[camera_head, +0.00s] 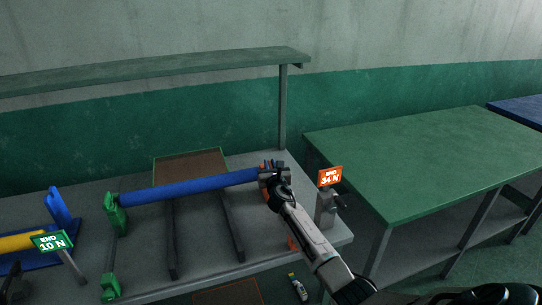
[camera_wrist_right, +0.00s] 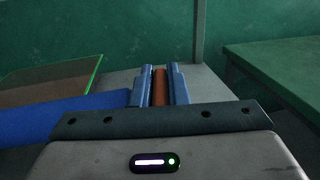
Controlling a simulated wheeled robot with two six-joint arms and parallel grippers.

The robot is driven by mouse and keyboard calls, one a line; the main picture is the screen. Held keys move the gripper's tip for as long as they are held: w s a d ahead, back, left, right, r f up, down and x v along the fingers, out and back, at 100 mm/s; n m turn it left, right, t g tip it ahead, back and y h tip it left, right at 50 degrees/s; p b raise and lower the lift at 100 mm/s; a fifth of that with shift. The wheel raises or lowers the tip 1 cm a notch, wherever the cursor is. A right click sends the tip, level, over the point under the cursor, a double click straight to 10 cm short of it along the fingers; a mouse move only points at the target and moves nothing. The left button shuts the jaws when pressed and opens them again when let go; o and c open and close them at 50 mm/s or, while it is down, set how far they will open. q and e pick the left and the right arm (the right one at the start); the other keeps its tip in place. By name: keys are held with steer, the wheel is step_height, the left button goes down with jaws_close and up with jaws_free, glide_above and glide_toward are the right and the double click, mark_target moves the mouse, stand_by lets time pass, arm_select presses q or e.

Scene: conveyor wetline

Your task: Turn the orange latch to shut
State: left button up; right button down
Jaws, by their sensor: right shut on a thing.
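The orange latch (camera_wrist_right: 160,86) stands between the two blue-grey fingers of my right gripper in the right wrist view. My right gripper (camera_head: 271,172) is shut on it at the right end of a long blue roller (camera_head: 190,187). In the head view the gripper hides most of the latch, and only small orange bits show by the fingertips. The latch's exact angle is hard to tell. The roller's left end sits in a green bracket (camera_head: 116,214). I cannot make out my left gripper.
An orange "END 34 N" sign (camera_head: 330,177) stands just right of my gripper. A green "END 10 N" sign (camera_head: 50,241) and a yellow roller (camera_head: 20,241) are at left. A grey shelf (camera_head: 150,71) spans the back. A green table (camera_head: 420,150) stands clear at right.

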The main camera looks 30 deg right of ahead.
steer(key=shift+r+n+t+y+p, duration=0.1)
steer(key=shift+n+t+y+p, duration=0.3)
steer(key=shift+n+y+p, duration=0.45)
arm_select(q)
steer(key=r, duration=0.3)
steer(key=shift+w+r+p, duration=0.15)
steer(key=shift+w+p, duration=0.05)
steer(key=shift+p, duration=0.1)
arm_select(e)
steer(key=shift+a+y, duration=0.15)
steer(key=shift+y, duration=0.5)
arm_select(q)
steer(key=shift+s, duration=0.1)
arm_select(e)
steer(key=c, duration=1.4)
jaws_free()
steer(key=shift+c, duration=0.2)
steer(key=shift+s, duration=0.35)
arm_select(q)
steer(key=shift+r+p, duration=0.9)
arm_select(e)
steer(key=v, duration=1)
steer(key=shift+f, duration=0.2)
